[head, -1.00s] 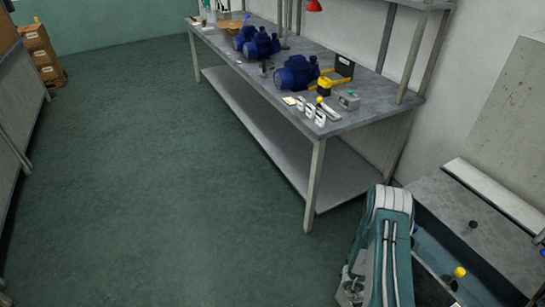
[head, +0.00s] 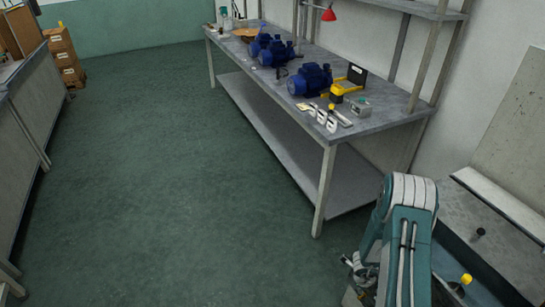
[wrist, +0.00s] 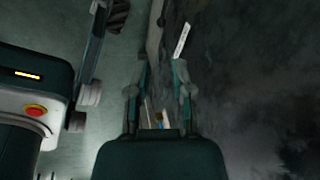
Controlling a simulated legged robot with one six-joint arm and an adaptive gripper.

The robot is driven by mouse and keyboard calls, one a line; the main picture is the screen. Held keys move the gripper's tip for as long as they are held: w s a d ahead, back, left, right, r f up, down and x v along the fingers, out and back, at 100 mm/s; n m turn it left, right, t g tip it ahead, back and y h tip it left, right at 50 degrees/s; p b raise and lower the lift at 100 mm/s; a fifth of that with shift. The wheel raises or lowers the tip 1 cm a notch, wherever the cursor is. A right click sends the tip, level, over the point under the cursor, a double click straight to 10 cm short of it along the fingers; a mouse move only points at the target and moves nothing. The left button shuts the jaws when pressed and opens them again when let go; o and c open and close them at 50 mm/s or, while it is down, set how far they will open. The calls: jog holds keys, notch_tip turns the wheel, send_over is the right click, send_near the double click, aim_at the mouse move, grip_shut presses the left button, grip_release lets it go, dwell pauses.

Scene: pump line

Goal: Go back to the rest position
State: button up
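My gripper (wrist: 160,80) shows in the wrist view with its two fingers apart and nothing seen between them. It hangs over a dim boundary between green floor and a dark grey surface. In the head view my teal and white arm is folded at the lower right, in front of the workbench's near end. The gripper end there is mostly hidden behind the arm and cut by the lower edge.
A long grey workbench (head: 385,122) carries blue pumps (head: 310,80), a yellow tool (head: 345,88) and small parts. A side surface with a yellow knob (head: 466,279) lies close right of my arm. Cardboard boxes (head: 64,55) stand at far left. The green floor (head: 160,170) is clear.

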jog(key=w+a+r+n+t+y, duration=0.1)
jog(key=w+a+r+n, duration=0.15)
jog(key=r, duration=0.25)
jog(key=w+a+r+n+t, duration=0.1)
jog(key=w+r, duration=0.3)
jog(key=r, duration=0.2)
jog(key=a+r+n+t+y, duration=0.2)
jog(key=a+r+n, duration=0.3)
jog(key=r, duration=0.7)
jog(key=a+r+n+t+y, duration=0.1)
jog(key=a+r+n, duration=0.4)
jog(key=r, duration=0.6)
jog(key=s+a+r+n, duration=0.3)
jog(key=s+r+n, duration=0.15)
jog(key=r, duration=0.25)
jog(key=s+a+r+n, duration=0.3)
jog(key=s+r+n, duration=0.1)
jog(key=s+r, duration=0.2)
jog(key=s+r+n, duration=0.2)
jog(key=s+n, duration=0.1)
jog(key=s, duration=0.4)
jog(key=s+d+r+n+h, duration=0.1)
jog(key=s+r+n, duration=0.2)
jog(key=s, duration=0.3)
jog(key=shift+s, duration=0.35)
jog(key=shift+d+r, duration=0.1)
jog(key=shift+d, duration=0.05)
